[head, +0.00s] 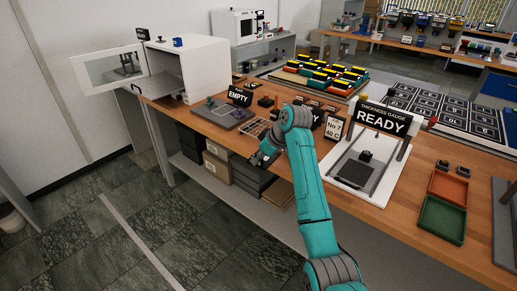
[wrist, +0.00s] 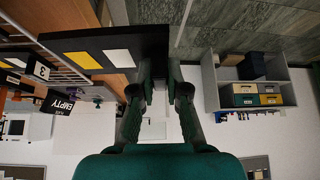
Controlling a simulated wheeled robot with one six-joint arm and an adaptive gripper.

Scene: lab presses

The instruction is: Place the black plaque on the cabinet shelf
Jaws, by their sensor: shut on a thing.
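The plaque is hard to make out in the head view. The white cabinet (head: 206,68) stands at the bench's far left end, away from my gripper. Its door (head: 100,70) is swung open to the left. The inside is shadowed, so the shelf is only partly visible.
The EMPTY sign (head: 239,96) and a grey mat (head: 218,116) lie between my gripper and the cabinet. The thickness gauge with its READY sign (head: 381,122) stands to the right. A blue object (head: 178,42) sits on the cabinet top. The floor before the bench is clear.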

